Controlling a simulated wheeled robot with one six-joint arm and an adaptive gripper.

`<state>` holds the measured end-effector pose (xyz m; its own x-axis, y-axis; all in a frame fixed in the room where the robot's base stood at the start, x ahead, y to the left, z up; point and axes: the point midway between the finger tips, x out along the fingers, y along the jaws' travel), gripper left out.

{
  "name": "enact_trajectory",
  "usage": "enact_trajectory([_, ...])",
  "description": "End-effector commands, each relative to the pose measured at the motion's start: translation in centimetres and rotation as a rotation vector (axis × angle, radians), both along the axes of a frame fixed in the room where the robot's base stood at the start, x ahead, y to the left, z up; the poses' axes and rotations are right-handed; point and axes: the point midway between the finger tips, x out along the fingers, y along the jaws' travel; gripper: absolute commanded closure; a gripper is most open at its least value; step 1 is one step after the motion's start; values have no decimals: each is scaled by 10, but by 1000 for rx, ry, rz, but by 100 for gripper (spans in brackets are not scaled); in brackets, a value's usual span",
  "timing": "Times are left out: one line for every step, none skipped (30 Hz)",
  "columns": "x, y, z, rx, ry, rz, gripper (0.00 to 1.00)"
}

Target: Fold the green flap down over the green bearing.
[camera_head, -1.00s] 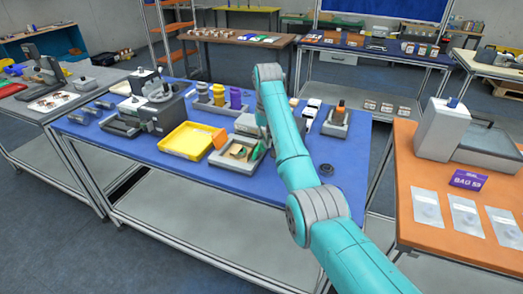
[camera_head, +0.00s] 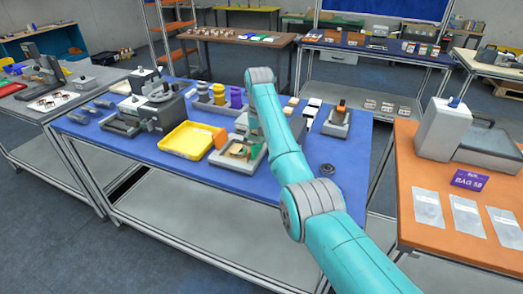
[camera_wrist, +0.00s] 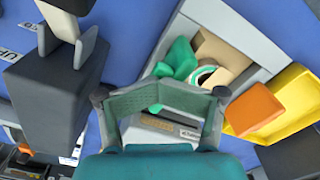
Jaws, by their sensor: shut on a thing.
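The grey tray (camera_wrist: 257,40) lies ahead of my gripper in the wrist view and shows in the head view (camera_head: 222,163). In it are tan pieces, the green flap (camera_wrist: 180,58) and the bearing (camera_wrist: 203,74), a pale ring with a green rim. My gripper (camera_wrist: 160,92) is shut at the tray's near side. Green material shows right at its fingertips, and the fingers appear to be shut on the green flap. The bearing is just beyond the fingertips to the right and is uncovered in this view. My fingers hide part of the flap; its exact angle is unclear.
An orange block (camera_wrist: 254,108) and a yellow tray (camera_wrist: 292,98) are to the right of the grey tray. A dark grey device (camera_wrist: 58,95) stands close at the left. In the head view, a black ring (camera_head: 326,169) lies on the blue table, with free room around it.

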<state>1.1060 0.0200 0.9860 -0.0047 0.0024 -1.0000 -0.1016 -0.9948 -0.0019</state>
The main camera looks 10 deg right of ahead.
Motion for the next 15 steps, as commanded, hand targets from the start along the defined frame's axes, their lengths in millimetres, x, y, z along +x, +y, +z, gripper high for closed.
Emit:
enact_trajectory([1, 3, -2, 1, 3, 2, 97])
enact_trajectory([2, 4, -2, 0, 3, 2, 97])
enact_trajectory([3, 5, -1, 0, 1, 1, 97])
enact_trajectory([4, 6, -1, 0, 0, 1, 97])
enact_trajectory([5, 7, -1, 0, 0, 1, 97])
enact_trajectory([6, 8, -1, 0, 1, 1, 97])
enact_trajectory([7, 9, -1, 0, 1, 1, 97])
enact_trajectory([8, 10, 0, -1, 0, 0, 97])
enact_trajectory([9, 11, 0, -1, 0, 0, 97])
enact_trajectory([9, 12, 0, -1, 0, 0, 97])
enact_trajectory([10, 13, 0, -1, -1, 0, 97])
enact_trajectory([11, 14, 1, -1, -2, 0, 97])
enact_trajectory([12, 15, 1, -1, -1, 0, 97])
enact_trajectory([12, 16, 0, -1, -1, 0, 97])
enact_trajectory([13, 17, 0, -1, -1, 0, 97])
